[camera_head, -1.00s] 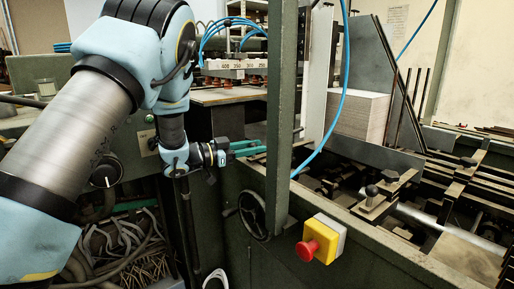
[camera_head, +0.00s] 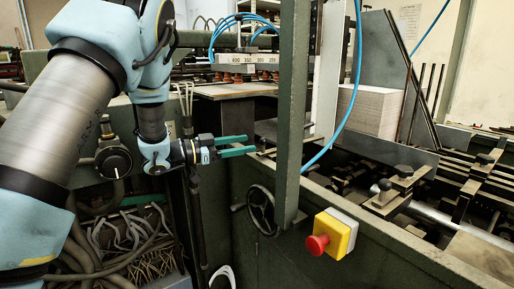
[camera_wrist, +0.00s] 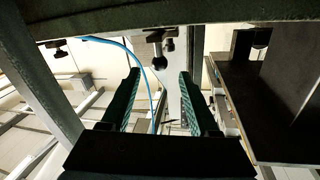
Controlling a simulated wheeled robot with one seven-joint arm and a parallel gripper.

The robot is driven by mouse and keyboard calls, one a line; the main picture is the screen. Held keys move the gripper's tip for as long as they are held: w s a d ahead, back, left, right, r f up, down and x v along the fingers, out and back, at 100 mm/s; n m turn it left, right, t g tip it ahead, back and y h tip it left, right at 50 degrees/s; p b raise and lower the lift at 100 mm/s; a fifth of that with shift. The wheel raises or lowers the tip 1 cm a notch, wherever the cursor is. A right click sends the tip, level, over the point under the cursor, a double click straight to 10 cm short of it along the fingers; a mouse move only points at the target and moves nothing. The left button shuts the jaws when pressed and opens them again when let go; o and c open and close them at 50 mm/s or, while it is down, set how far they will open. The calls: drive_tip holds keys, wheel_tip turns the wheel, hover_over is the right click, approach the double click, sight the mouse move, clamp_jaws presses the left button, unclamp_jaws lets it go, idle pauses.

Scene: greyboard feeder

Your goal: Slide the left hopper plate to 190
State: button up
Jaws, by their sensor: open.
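A tall pale upright plate (camera_head: 329,75) stands left of the grey board stack (camera_head: 368,110) in the head view, partly hidden by a green post. I cannot tell for sure whether it is the left hopper plate. A number scale (camera_head: 250,61) with 400, 350 and 300 readable is on the bar at the back; 190 is not readable. My gripper (camera_head: 250,145) is open and empty, its green fingers pointing right, left of the post. In the wrist view, a dark clamp knob (camera_wrist: 158,60) appears between and beyond the open fingertips (camera_wrist: 160,74), apart from them.
The green post (camera_head: 291,110) stands just right of my gripper. A blue hose (camera_head: 352,80) hangs beside it. A red emergency button (camera_head: 318,244) on a yellow box and a handwheel (camera_head: 262,209) are below. A dark grey plate (camera_head: 380,48) stands behind the stack.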

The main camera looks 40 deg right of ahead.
drive_tip(key=shift+b+v, duration=0.35)
drive_tip(key=shift+v, duration=1.7)
